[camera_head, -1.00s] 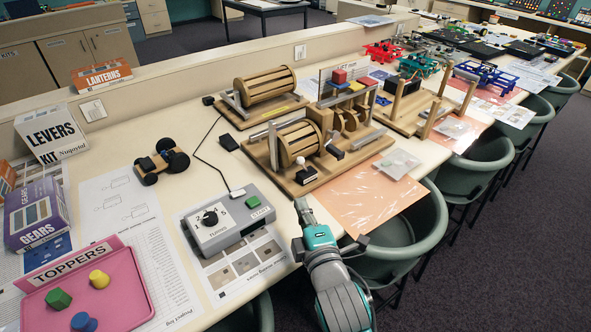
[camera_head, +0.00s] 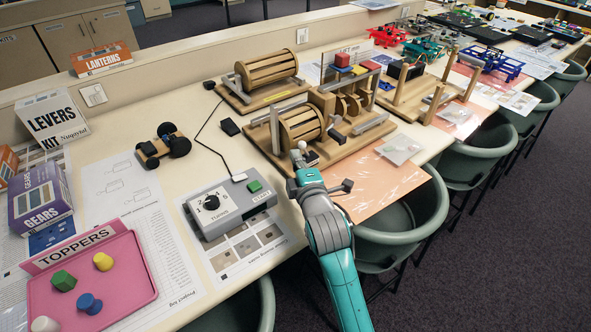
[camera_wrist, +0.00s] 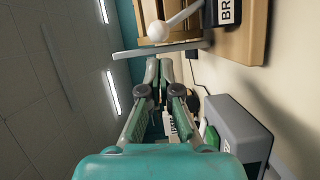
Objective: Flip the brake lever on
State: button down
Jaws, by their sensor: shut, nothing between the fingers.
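The brake lever (camera_wrist: 182,14) is a grey rod with a white ball knob (camera_wrist: 158,31), fixed beside a dark block with a partly cut-off label starting "BR" (camera_wrist: 228,10). In the head view the white knob (camera_head: 302,145) shows at the front edge of the nearer wooden drum machine (camera_head: 268,142). My gripper (camera_head: 297,158) is shut and empty, just in front of the knob. In the wrist view my fingertips (camera_wrist: 159,64) point toward the knob, with a flat grey bar (camera_wrist: 165,48) seen between. Whether the fingers touch the lever cannot be told.
A grey control box (camera_head: 228,207) with a dial and green button stands left of my gripper. A second drum machine (camera_head: 262,78) stands behind. An orange sheet (camera_head: 365,190) lies to the right, and a green chair (camera_head: 405,235) stands at the table's front edge.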

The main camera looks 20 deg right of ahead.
jog(key=shift+w+d+f, duration=0.1)
jog(key=shift+w+d, duration=0.55)
jog(key=shift+d, duration=0.05)
jog(key=shift+w+d+r+m+g, duration=0.15)
jog(key=shift+d+r+m+g, duration=0.25)
jog(key=shift+m, duration=0.4)
jog(key=d+m, duration=0.1)
jog(key=m, duration=0.1)
jog(key=w+d+r+m+g+y, duration=0.1)
jog(key=d, duration=0.1)
jog(key=d+m+g+y, duration=0.1)
jog(key=m, duration=0.1)
jog(key=shift+w+d+r+m, duration=0.15)
jog(key=shift+w+d+m, duration=0.05)
jog(key=shift+d+m, duration=0.1)
jog(key=shift+a+r, duration=0.1)
dwell(0.4)
